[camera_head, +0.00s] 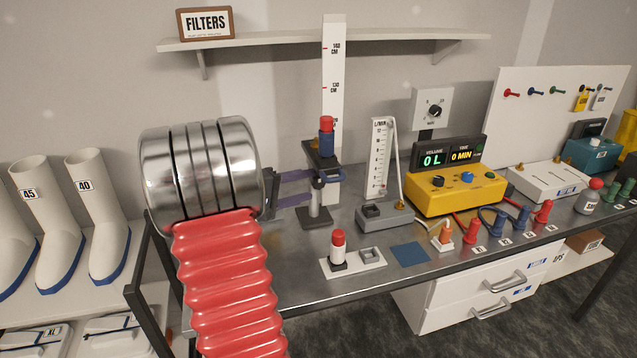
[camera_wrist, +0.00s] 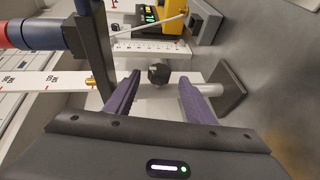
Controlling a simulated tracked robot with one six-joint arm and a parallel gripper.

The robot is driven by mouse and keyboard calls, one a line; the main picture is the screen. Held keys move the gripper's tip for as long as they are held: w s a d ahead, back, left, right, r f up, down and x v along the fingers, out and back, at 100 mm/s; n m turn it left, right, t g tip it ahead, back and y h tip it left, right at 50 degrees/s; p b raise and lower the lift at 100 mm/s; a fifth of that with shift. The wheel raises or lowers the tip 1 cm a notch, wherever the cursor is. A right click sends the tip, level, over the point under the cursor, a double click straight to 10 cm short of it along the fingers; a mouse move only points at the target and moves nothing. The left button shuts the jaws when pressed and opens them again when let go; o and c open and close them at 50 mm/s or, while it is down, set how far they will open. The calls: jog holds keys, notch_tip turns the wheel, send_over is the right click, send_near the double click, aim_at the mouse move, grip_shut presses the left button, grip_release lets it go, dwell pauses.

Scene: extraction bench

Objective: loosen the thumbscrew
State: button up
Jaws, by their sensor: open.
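The thumbscrew is a dark round knob (camera_wrist: 158,73), seen nearly end-on in the wrist view. It sits on the stand's post, whose bare silver part (camera_wrist: 206,89) runs to a dark base (camera_wrist: 230,88). My gripper (camera_wrist: 160,78) is open, with one purple finger on each side of the knob and a gap on both sides. In the head view my gripper (camera_head: 308,184) reaches the stand from the left, below the stand's platform (camera_head: 318,160). The stand's base (camera_head: 314,217) rests on the bench. The knob is not clearly visible there.
A red-and-blue cartridge (camera_head: 326,138) stands on the platform. A white height scale (camera_head: 334,70) rises behind. A flow meter (camera_head: 380,160) and yellow pump box (camera_head: 455,193) are to the right. A white tray (camera_head: 370,261) with a red-capped vial (camera_head: 338,245) lies in front.

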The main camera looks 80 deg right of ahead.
aim_at(318, 183)
jog(key=shift+x, duration=2.65)
jog(key=shift+c, duration=0.3)
jog(key=c, duration=0.9)
jog(key=shift+d, duration=0.2)
jog(key=shift+c, duration=0.5)
jog(key=shift+w+a+f, duration=0.1)
jog(key=shift+a, duration=0.15)
